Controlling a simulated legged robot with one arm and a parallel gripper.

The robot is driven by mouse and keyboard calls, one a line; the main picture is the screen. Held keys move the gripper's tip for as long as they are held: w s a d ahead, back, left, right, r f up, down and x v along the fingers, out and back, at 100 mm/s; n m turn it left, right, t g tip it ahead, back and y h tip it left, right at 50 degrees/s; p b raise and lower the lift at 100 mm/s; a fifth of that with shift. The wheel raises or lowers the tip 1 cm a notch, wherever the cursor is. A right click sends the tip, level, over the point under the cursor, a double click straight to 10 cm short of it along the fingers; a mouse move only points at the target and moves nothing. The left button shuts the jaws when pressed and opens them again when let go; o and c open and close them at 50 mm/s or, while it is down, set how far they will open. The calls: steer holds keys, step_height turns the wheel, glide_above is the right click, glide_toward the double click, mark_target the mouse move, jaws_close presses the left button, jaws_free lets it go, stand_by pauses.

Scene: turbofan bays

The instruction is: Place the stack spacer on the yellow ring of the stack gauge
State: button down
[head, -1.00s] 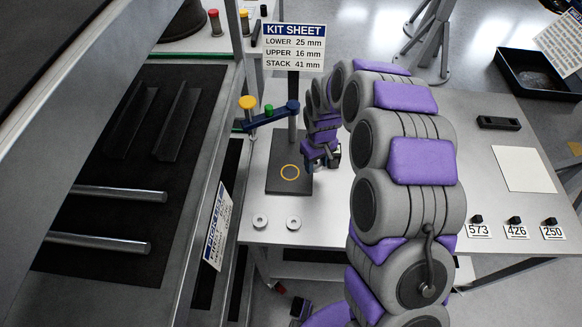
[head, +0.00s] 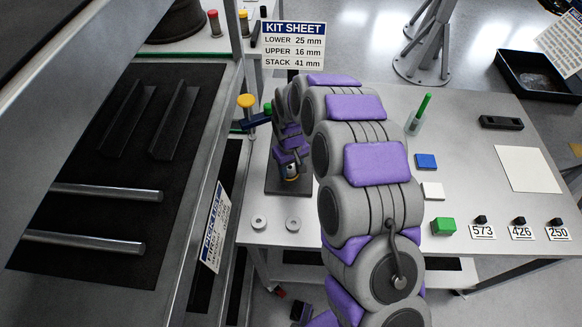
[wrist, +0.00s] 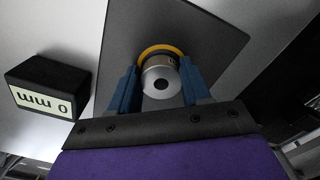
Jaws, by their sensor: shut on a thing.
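The yellow ring (wrist: 158,49) shows as an arc just beyond the spacer, on the dark base plate (wrist: 212,42) of the stack gauge. The spacer covers the rest of the ring. I cannot tell whether the spacer touches the plate. In the head view my gripper (head: 291,170) is over the gauge's base plate (head: 278,185), and my arm hides part of the gauge.
A blue gauge arm with a yellow knob (head: 246,101) stands left of my gripper. Two metal discs (head: 258,222) lie in front. A black block labelled "0 mm" (wrist: 48,88) stands beside the plate. Green (head: 443,226), white (head: 432,190) and blue (head: 426,161) blocks lie to the right.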

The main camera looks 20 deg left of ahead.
mark_target(290, 169)
steer(key=shift+a, duration=0.15)
steer(key=c, duration=0.8)
jaws_free()
steer(key=shift+a+f, duration=0.1)
steer(key=shift+a, duration=0.05)
steer(key=o, duration=0.3)
steer(key=shift+d, duration=0.25)
step_height(290, 169, up, 12)
steer(key=p, duration=0.2)
